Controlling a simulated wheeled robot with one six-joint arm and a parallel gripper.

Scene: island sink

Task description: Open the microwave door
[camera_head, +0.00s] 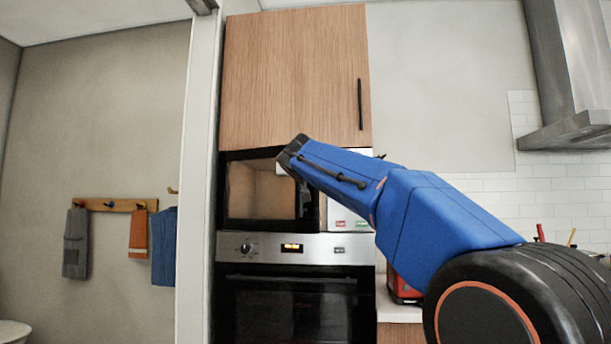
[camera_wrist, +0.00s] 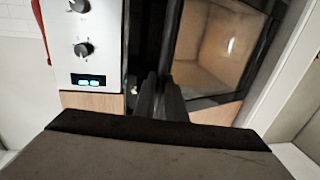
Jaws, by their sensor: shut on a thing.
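The microwave (camera_head: 345,212) sits in a tall cabinet, above the oven. Its black-framed door (camera_head: 256,192) has a large window with a beige inside behind it. The door also shows in the wrist view (camera_wrist: 212,45), to the right of the control panel (camera_wrist: 88,32). My gripper (camera_wrist: 162,100) is shut at the dark upright strip by the door's panel-side edge, on what looks like the door handle. The fingers and the arm hide most of the handle. I cannot tell whether the door is ajar.
A steel-fronted oven (camera_head: 290,248) is directly below and a wooden cupboard (camera_head: 295,80) directly above. A white post (camera_head: 196,180) stands close on the left. A counter with a red item (camera_head: 403,290) lies to the right, partly behind my arm.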

